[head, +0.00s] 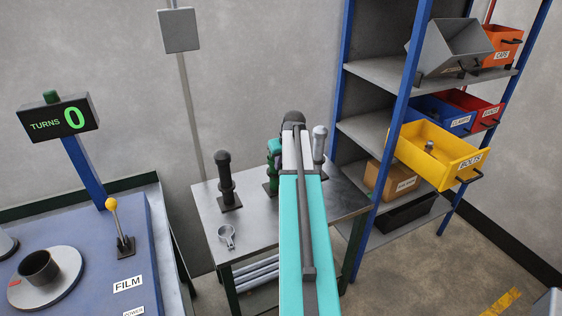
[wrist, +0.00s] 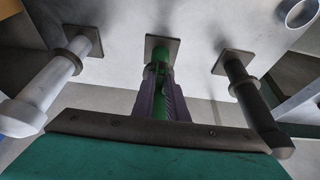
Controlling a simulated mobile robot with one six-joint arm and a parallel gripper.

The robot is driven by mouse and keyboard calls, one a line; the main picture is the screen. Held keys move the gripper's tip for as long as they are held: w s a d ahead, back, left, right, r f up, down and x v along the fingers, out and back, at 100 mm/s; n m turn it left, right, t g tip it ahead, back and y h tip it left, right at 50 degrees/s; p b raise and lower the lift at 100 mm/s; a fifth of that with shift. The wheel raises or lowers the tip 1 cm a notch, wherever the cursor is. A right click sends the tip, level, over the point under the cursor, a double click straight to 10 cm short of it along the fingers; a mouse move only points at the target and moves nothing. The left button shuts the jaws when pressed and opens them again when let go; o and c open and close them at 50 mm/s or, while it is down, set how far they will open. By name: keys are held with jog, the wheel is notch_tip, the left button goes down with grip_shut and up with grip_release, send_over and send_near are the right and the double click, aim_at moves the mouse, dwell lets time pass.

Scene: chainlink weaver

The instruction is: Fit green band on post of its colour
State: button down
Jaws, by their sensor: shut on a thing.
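The green post (head: 270,184) stands on the grey table between a dark post and a pale grey post. In the wrist view the green post (wrist: 159,53) rises from a square base plate between my fingers. My gripper (wrist: 160,82) is shut on the green band (wrist: 160,71), at the post. My arm hides part of this spot in the head view.
The dark post (head: 226,180) stands left and the pale grey post (head: 319,146) right, both close by. A metal clamp ring (head: 227,236) lies at the front of the table (head: 258,213). A shelf rack with bins (head: 440,155) stands at right, a film machine (head: 90,255) at left.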

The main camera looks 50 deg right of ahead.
jog(key=shift+f+b, duration=0.95)
jog(key=shift+f, duration=1.15)
jog(key=c, duration=1.7)
grip_release()
jog(key=shift+o, duration=0.2)
jog(key=shift+r, duration=0.1)
jog(key=b+v, duration=0.3)
jog(key=v, duration=1)
jog(key=shift+r, duration=0.3)
jog(key=shift+s, duration=0.15)
